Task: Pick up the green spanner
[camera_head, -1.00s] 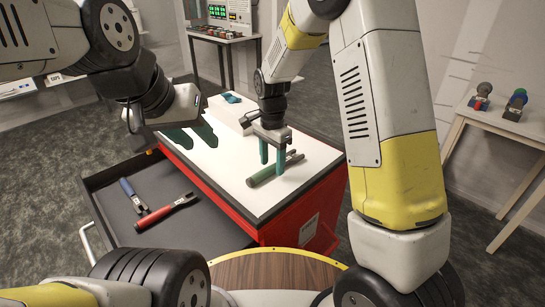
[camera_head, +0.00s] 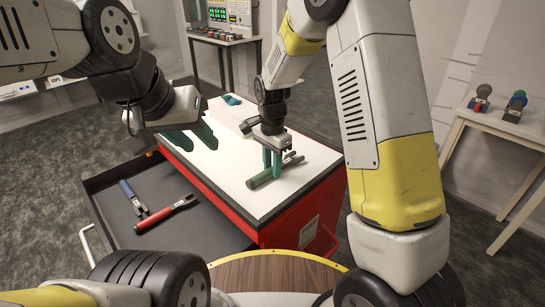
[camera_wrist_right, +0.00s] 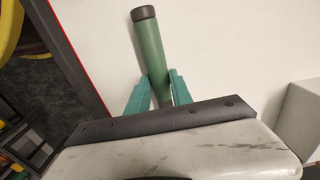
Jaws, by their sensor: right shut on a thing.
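The green spanner (camera_head: 261,179) lies on the white top of the red cabinet, its handle toward the front left and its grey jaw end toward the back right. In the right wrist view its green handle with a dark end cap (camera_wrist_right: 149,50) runs up from between the fingers. My right gripper (camera_head: 272,163) points down over the spanner, its teal fingers shut on it; in the right wrist view the fingers (camera_wrist_right: 158,90) press on both sides of the handle. My left gripper (camera_head: 192,138) hangs over the cabinet's left side with its teal fingers apart and nothing between them.
The cabinet's open drawer (camera_head: 180,236) holds a blue-handled tool (camera_head: 133,198) and a red-handled tool (camera_head: 166,214). A white box (camera_head: 237,117) and a blue-teal item (camera_head: 231,99) are at the back of the cabinet top. A side table (camera_head: 510,126) stands at right.

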